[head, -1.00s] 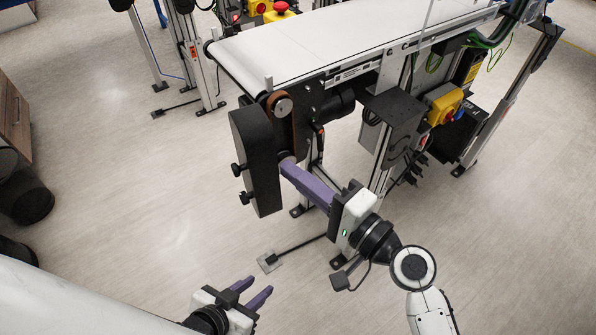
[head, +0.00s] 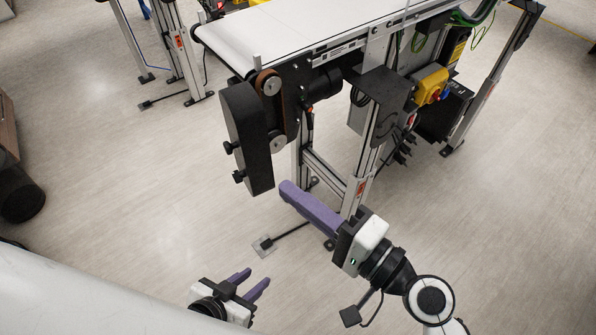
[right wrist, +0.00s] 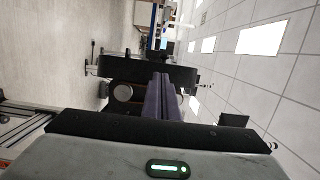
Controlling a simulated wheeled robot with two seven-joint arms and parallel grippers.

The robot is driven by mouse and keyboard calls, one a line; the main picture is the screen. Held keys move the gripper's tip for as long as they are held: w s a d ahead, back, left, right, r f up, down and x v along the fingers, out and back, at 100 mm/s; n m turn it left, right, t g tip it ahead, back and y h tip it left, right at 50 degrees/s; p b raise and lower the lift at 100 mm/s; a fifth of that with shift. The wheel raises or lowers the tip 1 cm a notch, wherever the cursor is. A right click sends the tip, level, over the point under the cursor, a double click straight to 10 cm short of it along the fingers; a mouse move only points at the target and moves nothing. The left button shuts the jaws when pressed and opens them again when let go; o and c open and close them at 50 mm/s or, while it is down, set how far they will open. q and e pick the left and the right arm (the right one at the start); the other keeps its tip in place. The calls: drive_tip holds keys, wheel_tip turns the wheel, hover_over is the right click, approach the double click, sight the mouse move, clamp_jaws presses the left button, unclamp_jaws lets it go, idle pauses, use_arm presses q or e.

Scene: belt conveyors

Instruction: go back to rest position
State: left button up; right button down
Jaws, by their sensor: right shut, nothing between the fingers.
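My right gripper (head: 286,188) is shut with its purple fingers together and nothing between them. It is in front of the conveyor, below and apart from the black belt-drive cover (head: 246,138) in the head view. The right wrist view also shows its closed fingers (right wrist: 163,98), pointing toward the dark drive cover (right wrist: 140,72). My left gripper (head: 258,277) is at the lower left of the head view, its two purple fingers apart with bare floor between and around them.
The white-belt conveyor (head: 320,28) crosses the top, with its metal leg (head: 360,180) and foot plate (head: 263,246) near my right gripper. A yellow switch box (head: 430,86) is on its side. A dark bin (head: 18,193) stands at far left. The floor at left is free.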

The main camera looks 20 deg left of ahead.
drive_tip(key=d+f+n+t+h, duration=0.1)
drive_tip(key=d+f+h, duration=0.2)
drive_tip(key=d+f, duration=0.35)
drive_tip(key=d+f+n+h, duration=0.1)
drive_tip(key=d+f+h, duration=0.3)
drive_tip(key=f, duration=0.5)
drive_tip(key=s+d+f+n+h, duration=0.2)
drive_tip(key=s+d+f+h, duration=0.1)
drive_tip(key=d+f, duration=0.3)
drive_tip(key=s+d+f+n+h, duration=0.3)
drive_tip(key=s+d+f, duration=0.2)
drive_tip(key=d, duration=0.4)
drive_tip(key=shift+f+g+h, duration=0.3)
drive_tip(key=shift+f+g, duration=0.1)
drive_tip(key=shift+f, duration=0.15)
drive_tip(key=c, duration=2.5)
unclamp_jaws()
drive_tip(key=shift+a, duration=0.1)
